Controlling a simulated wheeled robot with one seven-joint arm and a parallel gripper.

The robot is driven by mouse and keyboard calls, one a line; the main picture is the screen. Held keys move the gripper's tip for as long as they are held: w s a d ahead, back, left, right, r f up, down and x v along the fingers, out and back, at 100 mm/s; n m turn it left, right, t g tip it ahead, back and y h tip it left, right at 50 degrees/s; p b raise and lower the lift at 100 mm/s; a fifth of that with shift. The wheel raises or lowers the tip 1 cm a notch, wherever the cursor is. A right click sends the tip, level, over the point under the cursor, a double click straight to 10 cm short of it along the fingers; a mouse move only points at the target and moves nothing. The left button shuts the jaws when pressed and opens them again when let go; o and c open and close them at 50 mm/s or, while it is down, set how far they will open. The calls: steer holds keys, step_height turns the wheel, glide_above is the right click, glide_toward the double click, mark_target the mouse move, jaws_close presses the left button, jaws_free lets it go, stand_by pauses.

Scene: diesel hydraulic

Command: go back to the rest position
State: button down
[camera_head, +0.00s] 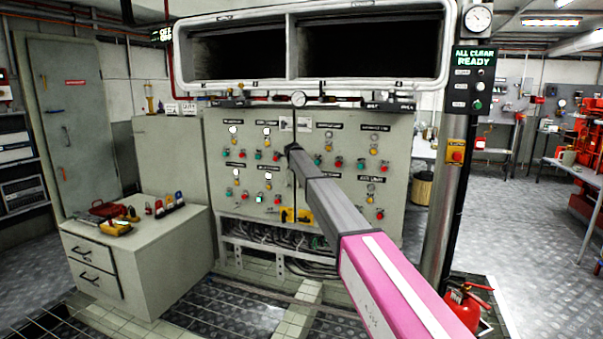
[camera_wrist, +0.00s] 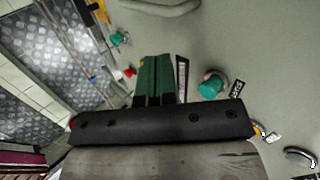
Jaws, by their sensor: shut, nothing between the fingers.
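My gripper (camera_wrist: 158,62) shows in the wrist view as two green fingers side by side, closed with nothing between them. They point at the grey-green control panel (camera_wrist: 240,40). A green button (camera_wrist: 211,86) is right of the fingertips and a red one (camera_wrist: 130,72) is left of them. In the head view my pink and grey arm reaches from the lower right up to the middle of the control panel (camera_head: 225,140). The gripper's end is small there, in front of the panel; whether it touches the panel I cannot tell.
A grey cabinet (camera_head: 150,245) with tools on top stands left of the panel. A metal post (camera_head: 455,170) with an "ALL CLEAR READY" sign (camera_head: 474,57) stands on the right. A red extinguisher (camera_head: 467,305) is at its foot. Open chequered floor (camera_head: 520,220) lies further right.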

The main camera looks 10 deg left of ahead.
steer(key=s+d+f+n+g, duration=0.1)
steer(key=s+d+f+n, duration=0.2)
steer(key=s+d+f, duration=0.55)
steer(key=s+d+f+n+g, duration=0.25)
steer(key=s+d+f, duration=0.3)
steer(key=s, duration=0.65)
steer(key=s+d+f+n+g, duration=0.1)
steer(key=s+d+f+n, duration=0.2)
steer(key=s+d+f, duration=0.65)
steer(key=s+d+f+n+g, duration=0.1)
steer(key=s+d+f+n, duration=0.2)
steer(key=s, duration=1)
steer(key=s+d+f+n+g+y, duration=0.1)
steer(key=s+d+n, duration=0.3)
steer(key=s, duration=1)
steer(key=s+d+f+n+g, duration=0.2)
steer(key=s+d+f+n, duration=0.2)
steer(key=s, duration=0.9)
steer(key=shift+s+d+f, duration=0.15)
steer(key=shift+d+f, duration=0.15)
steer(key=shift+d, duration=0.2)
